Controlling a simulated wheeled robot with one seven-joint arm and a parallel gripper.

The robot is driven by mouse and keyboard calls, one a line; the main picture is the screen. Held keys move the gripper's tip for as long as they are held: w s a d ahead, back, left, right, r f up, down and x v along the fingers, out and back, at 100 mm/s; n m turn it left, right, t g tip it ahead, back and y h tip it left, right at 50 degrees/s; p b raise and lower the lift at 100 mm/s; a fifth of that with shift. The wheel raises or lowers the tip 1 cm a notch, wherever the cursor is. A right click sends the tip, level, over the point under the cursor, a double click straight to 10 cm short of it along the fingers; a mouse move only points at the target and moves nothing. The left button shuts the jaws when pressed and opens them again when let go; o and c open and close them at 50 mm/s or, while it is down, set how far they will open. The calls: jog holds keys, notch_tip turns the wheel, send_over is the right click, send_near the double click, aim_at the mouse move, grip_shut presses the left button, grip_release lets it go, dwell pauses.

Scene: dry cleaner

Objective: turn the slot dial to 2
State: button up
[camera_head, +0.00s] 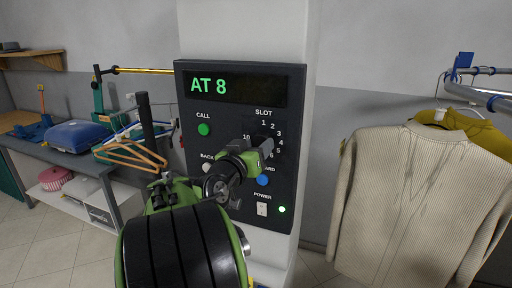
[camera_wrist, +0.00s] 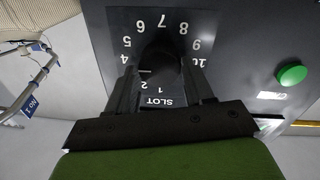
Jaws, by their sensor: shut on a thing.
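The slot dial is a dark round knob (camera_wrist: 160,62) on the control panel (camera_head: 188,100), ringed by white numbers that appear upside down in the wrist view. My gripper (camera_wrist: 162,78) is shut on the knob, one finger on each side. A faint light mark shows at the knob's left side in the wrist view, near the 2; I cannot tell exactly which number it points to. The 3 is hidden by a finger. In the head view my gripper (camera_head: 262,148) covers the dial and some numbers. The display (camera_head: 232,86) reads "AT 8" in green.
The panel has a green CALL button (camera_head: 204,130), a white BACK button (camera_head: 208,168), a blue button (camera_head: 263,180) and a POWER switch (camera_head: 262,209) beside a lit green light (camera_head: 282,209). A cream garment (camera_head: 415,190) hangs at right. A table (camera_head: 85,165) with hangers stands at left.

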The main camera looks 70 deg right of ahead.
jog(key=shift+n, duration=0.4)
jog(key=n, duration=0.5)
jog(key=shift+f+n, duration=0.1)
jog(key=shift+n, duration=0.3)
jog(key=n, duration=0.2)
jog(key=n+p, duration=0.1)
jog(key=n, duration=0.2)
jog(key=shift+t+h, duration=0.3)
jog(key=shift+f+n, duration=0.1)
jog(key=shift+n, duration=0.3)
jog(key=o, duration=1)
jog(key=shift+o, duration=0.2)
jog(key=shift+a, duration=0.1)
jog(key=w+a+b, duration=0.2)
jog(key=a+b, duration=0.4)
jog(key=a, duration=0.9)
jog(key=shift+a+f, duration=0.25)
jog(key=shift+f, duration=0.2)
